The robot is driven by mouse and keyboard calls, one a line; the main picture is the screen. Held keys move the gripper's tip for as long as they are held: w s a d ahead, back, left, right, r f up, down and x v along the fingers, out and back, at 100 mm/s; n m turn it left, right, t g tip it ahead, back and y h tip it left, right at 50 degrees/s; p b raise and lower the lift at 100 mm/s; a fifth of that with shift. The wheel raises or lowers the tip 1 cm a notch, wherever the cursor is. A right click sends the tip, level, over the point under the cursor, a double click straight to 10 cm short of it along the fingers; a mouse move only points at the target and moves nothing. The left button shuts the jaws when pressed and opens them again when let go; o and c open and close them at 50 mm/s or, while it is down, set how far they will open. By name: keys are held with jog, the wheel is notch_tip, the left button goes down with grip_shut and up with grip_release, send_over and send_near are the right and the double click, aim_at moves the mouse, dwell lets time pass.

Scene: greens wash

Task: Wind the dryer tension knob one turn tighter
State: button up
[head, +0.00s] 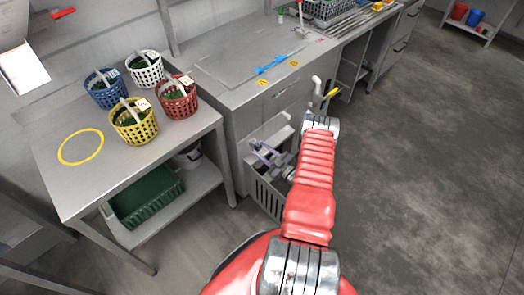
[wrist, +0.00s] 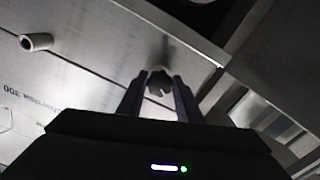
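The knob (wrist: 160,83) is a small pale grey lobed piece, in the centre of the wrist view, in front of a grey panel (wrist: 95,60). My gripper (wrist: 160,82) points at it. One dark finger is on each side of the knob, and the knob fills most of the gap between the fingertips. I cannot tell whether the fingers touch it. No turn mark shows on the knob. In the head view my red arm reaches up to the low cabinet beside the counter; I cannot make out the knob or the fingertips there.
A short pale cylinder (wrist: 35,41) sticks out from the panel. A side table (head: 90,185) holds several coloured baskets and a yellow ring mark. A slatted grey crate (head: 270,195) stands below the counter (head: 225,75). The floor (head: 420,170) to the right is clear.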

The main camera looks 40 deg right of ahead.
jog(key=o, duration=0.4)
jog(key=shift+o, duration=0.2)
jog(key=s, duration=1.3)
jog(key=shift+s+d, duration=0.15)
jog(key=shift+s, duration=0.25)
